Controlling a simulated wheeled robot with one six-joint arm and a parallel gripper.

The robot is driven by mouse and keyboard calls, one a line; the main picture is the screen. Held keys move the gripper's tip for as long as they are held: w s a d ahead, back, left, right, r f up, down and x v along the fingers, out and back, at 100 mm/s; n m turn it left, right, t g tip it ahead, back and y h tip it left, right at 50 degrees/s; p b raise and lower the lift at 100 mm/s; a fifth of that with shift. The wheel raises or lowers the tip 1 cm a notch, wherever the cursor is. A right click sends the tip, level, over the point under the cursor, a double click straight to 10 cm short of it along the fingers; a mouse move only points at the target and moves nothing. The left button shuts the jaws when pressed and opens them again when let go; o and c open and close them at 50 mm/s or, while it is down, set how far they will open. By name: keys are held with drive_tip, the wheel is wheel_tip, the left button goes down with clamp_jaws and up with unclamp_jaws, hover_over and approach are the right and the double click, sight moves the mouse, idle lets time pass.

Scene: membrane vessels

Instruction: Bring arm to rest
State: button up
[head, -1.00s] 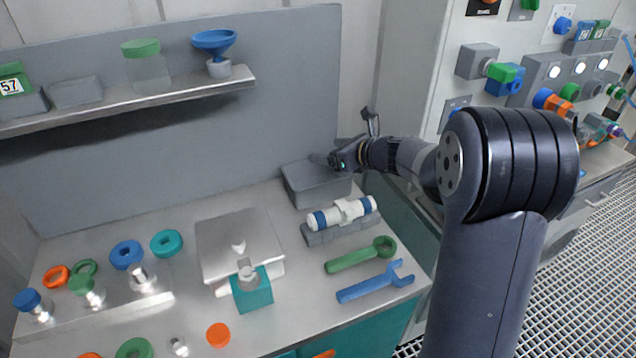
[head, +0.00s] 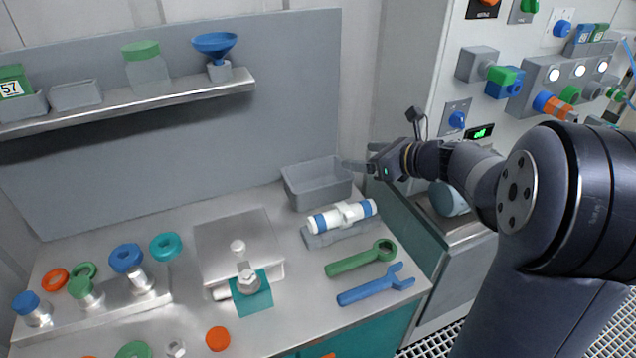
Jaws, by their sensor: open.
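My gripper (head: 358,158) is at the end of my arm, which comes in from the right of the head view. Its fingers are open and point left, near the right rim of a grey bin (head: 318,186) at the back right of the bench. I see nothing between the fingers. The bin looks empty inside. Whether the fingertips are above or behind the bin's rim is hard to tell.
On the bench (head: 190,300) are a white cylinder with blue bands (head: 343,214) on a grey cradle, a green wrench (head: 362,257) and a blue wrench (head: 376,284). A shelf (head: 150,98) runs along the back wall. A valve panel (head: 540,75) is at the right.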

drive_tip(key=shift+w+a+f, duration=0.1)
drive_tip(key=x, duration=1)
drive_tip(key=shift+w+a+r+p, duration=0.1)
drive_tip(key=shift+r+p, duration=1.2)
drive_tip(key=shift+r, duration=0.1)
drive_tip(key=shift+w+a+r+p, duration=0.1)
drive_tip(key=shift+r+p, duration=1.2)
drive_tip(key=shift+r, duration=0.1)
drive_tip(key=shift+f, duration=0.1)
